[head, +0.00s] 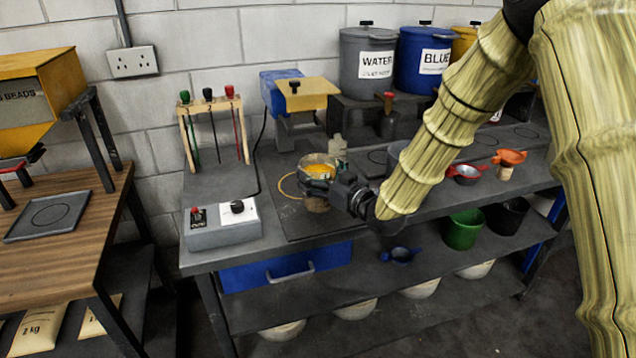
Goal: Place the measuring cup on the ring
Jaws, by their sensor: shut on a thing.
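The measuring cup (318,161) looks like a clear round vessel with orange-yellow contents, upright in the head view. My gripper (322,187) is shut on it from the right, and its dark fingers cover part of the cup's side. A brownish part shows just below the fingers; I cannot tell whether it belongs to the cup. A thin yellow ring (284,190) lies on the dark mat, its left arc showing to the left of the cup. The rest of the ring is hidden behind the cup and gripper. I cannot tell whether the cup touches the mat.
A small pale bottle (337,149) stands close behind the cup. A grey control box (221,222) and a rack of coloured-handled tools (212,130) are to the left. Another ring-marked plate (47,216) lies on the wooden table.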

